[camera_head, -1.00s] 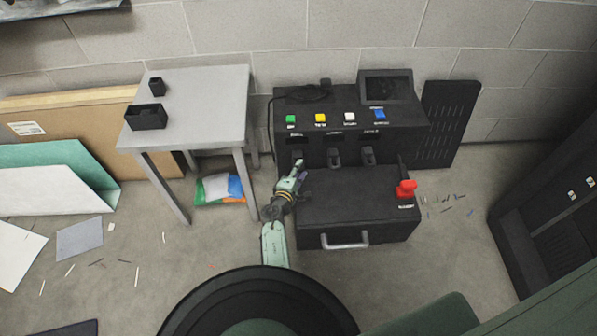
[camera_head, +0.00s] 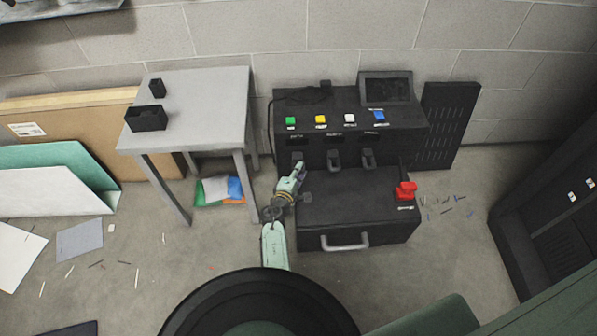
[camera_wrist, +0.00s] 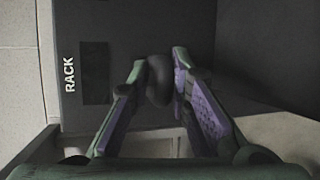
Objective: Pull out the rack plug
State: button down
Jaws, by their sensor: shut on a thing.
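The rack plug is a dark rounded piece (camera_wrist: 159,80) held between my two fingertips in the wrist view, in front of a dark panel. The white word RACK (camera_wrist: 69,74) and a black rectangle lie to its left on that panel. In the head view my gripper (camera_head: 300,168) is shut at the leftmost of the dark plugs (camera_head: 297,156) on the front of the black console (camera_head: 350,130). It also shows in the wrist view (camera_wrist: 158,85). I cannot tell whether the plug is still seated, as its inner end is hidden.
Two similar plugs (camera_head: 334,159) sit to the right on the console front. Coloured buttons (camera_head: 320,119) are above. A grey table (camera_head: 200,85) is on the left.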

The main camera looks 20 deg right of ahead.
jog(key=shift+s+f, duration=0.15)
jog(key=shift+f, duration=0.15)
jog(key=shift+s+a+f, duration=0.1)
jog(key=shift+s+a, duration=0.15)
jog(key=shift+s, duration=0.4)
jog(key=shift+s+a+f, duration=0.1)
jog(key=shift+s+a, duration=0.1)
jog(key=shift+s, duration=0.45)
jog(key=c, duration=1.6)
grip_release()
jog(key=shift+r, duration=0.25)
jog(key=shift+w+r, duration=0.1)
jog(key=shift+r, duration=0.05)
notch_tip(320, 180, up, 10)
jog(key=shift+f, duration=0.1)
